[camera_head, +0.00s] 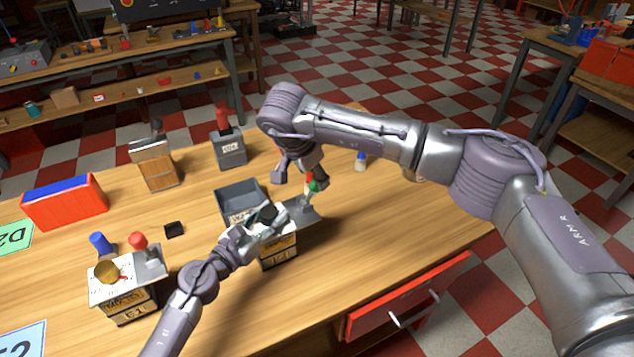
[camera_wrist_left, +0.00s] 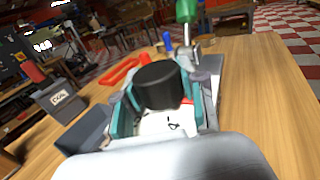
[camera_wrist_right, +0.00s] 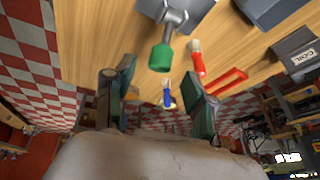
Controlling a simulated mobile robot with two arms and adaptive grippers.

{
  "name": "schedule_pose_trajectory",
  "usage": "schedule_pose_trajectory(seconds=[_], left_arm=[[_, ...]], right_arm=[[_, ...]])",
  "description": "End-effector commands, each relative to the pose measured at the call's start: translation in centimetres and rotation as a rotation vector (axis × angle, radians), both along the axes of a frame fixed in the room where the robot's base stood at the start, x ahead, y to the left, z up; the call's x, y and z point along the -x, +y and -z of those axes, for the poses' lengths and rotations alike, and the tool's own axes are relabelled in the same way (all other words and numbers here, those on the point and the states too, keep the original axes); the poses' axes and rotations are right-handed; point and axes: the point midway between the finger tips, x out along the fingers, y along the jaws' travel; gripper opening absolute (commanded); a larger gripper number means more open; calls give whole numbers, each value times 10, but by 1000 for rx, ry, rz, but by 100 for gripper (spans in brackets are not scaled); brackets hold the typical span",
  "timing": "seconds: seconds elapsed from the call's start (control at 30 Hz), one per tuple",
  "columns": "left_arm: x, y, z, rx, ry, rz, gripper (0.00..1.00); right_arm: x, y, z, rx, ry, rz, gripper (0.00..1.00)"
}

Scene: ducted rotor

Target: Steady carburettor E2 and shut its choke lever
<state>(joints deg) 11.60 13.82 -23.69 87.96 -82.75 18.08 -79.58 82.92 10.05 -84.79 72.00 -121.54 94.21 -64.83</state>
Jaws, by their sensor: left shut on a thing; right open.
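Carburettor E2 (camera_head: 281,252) stands on the wooden bench, a boxy body with a pale top; its front label is small and partly readable. My left gripper (camera_head: 264,222) is shut on its black round cap, which shows between the teal fingers in the left wrist view (camera_wrist_left: 158,86). The choke lever has a metal stem and green knob (camera_head: 314,186); the knob also shows in the left wrist view (camera_wrist_left: 187,10) and right wrist view (camera_wrist_right: 160,57). My right gripper (camera_wrist_right: 158,100) is open, with the green knob just beyond its fingertips, apart from both fingers.
A grey open tray (camera_head: 238,196) lies just behind E2. Carburettor E1 (camera_head: 125,298) stands at the lower left. A red drawer (camera_head: 408,297) juts from the bench front.

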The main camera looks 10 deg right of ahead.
Motion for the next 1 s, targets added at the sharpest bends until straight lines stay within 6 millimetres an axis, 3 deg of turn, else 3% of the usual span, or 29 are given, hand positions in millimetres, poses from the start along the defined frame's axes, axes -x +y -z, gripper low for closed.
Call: schedule_pose_trajectory(seconds=[0.1, 0.3, 0.67, 1.0], left_arm=[[0, 0, 0, 0, 0, 0, 0], [0, 0, 0, 0, 0, 0, 0], [0, -1, 0, 1, 1, 1, 0], [0, -1, 0, 1, 1, 1, 0]], right_arm=[[-7, -6, 21, 0, 3, 2, 55], [-15, -10, 41, -2, 0, -1, 55], [-17, -12, 47, -1, 0, -1, 55], [-16, -11, 46, -1, 0, -1, 2]])
